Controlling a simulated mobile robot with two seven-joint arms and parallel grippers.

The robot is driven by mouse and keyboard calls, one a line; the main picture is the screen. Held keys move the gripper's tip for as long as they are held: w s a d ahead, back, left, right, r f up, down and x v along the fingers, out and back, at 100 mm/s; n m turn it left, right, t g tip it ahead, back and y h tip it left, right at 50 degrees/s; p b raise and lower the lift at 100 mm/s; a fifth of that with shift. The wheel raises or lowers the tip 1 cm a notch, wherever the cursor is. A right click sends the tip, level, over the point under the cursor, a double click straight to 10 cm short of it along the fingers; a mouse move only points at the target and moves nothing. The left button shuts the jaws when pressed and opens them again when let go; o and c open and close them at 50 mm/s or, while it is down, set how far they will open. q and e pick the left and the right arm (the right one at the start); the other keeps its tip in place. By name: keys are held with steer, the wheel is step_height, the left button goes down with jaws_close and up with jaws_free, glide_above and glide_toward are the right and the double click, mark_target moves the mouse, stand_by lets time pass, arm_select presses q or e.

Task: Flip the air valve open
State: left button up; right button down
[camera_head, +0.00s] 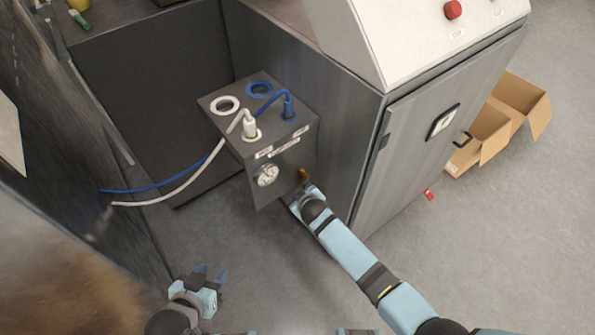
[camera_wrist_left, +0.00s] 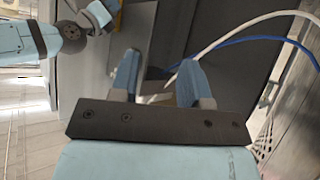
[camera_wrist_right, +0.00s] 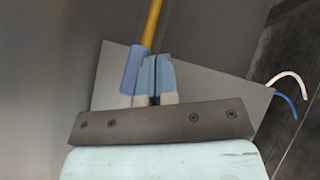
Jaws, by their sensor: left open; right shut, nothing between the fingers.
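The air valve's yellow handle (camera_head: 303,175) is low on the front of a dark grey box (camera_head: 228,132), right of a round gauge (camera_head: 267,175). My right gripper (camera_head: 304,190) is at the box's front, right by the handle. In the right wrist view the yellow handle (camera_wrist_right: 153,22) runs up from behind the fingertips of my right gripper (camera_wrist_right: 149,72). The fingers are shut with nothing between them; I cannot tell whether they touch the handle. My left gripper (camera_head: 211,274) is open and empty, low and left of the box; its spread fingers show in the left wrist view (camera_wrist_left: 158,78).
A white hose (camera_head: 178,190) and a blue hose (camera_head: 150,187) run left from plugs on the box top. A metal cabinet (camera_head: 415,135) with a red button (camera_head: 453,9) stands right of the box. The grey floor (camera_head: 500,250) at lower right is clear.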

arm_select(q)
step_height(320, 180, up, 2)
steer(key=p, duration=0.3)
steer(key=shift+s+a, duration=0.15)
arm_select(e)
step_height(320, 180, up, 19)
steer(key=shift+r, duration=0.2)
steer(key=shift+f, duration=0.1)
steer(key=s+d+f+m, duration=0.2)
steer(key=s+d, duration=0.3)
steer(key=s, duration=0.4)
steer(key=s+d+f+m+t, duration=0.1)
steer(key=s+d+f+m, duration=0.1)
steer(key=s+d, duration=0.6)
steer(key=s+d+f+m, duration=0.2)
steer(key=s+d+m, duration=0.1)
steer(key=s, duration=0.8)
arm_select(q)
step_height(320, 180, up, 12)
steer(key=p, duration=1.4)
steer(key=shift+s+a, duration=0.25)
steer(key=shift+a, duration=0.1)
arm_select(e)
step_height(320, 180, up, 12)
steer(key=d, duration=0.1)
steer(key=shift+s+r+n+y, duration=0.25)
steer(key=shift+s+n+y, duration=0.1)
steer(key=shift+n+y, duration=0.05)
